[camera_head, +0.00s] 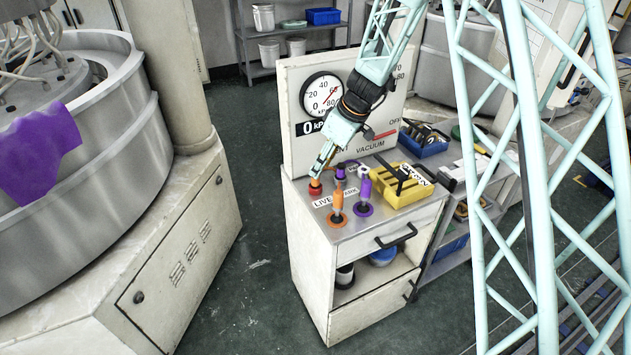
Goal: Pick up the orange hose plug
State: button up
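An orange hose plug (338,201) stands upright in an orange-ringed port on top of the white cabinet (383,235), beside a label reading LIVE. My gripper (319,170) points down at the cabinet's back left corner, behind and left of that plug. A red-orange round piece (315,188) sits right under my fingertips; I cannot tell whether they touch it. The fingers look close together, but their gap is too small to judge. A purple plug (364,190) stands in a purple-ringed port to the right of the orange one.
Another purple fitting (340,172) stands just right of my fingertips. A yellow case (401,185) fills the cabinet top's right side. A panel with a pressure gauge (322,94) rises behind. A large round machine (75,160) stands left. Floor between is clear.

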dwell(0.4)
jog(key=shift+x, duration=2.65)
jog(key=shift+a, duration=0.1)
jog(key=shift+c, duration=0.2)
jog(key=c, duration=0.9)
jog(key=shift+c, duration=0.2)
jog(key=shift+r, duration=0.15)
jog(key=shift+r+p, duration=0.4)
jog(key=shift+r, duration=4.5)
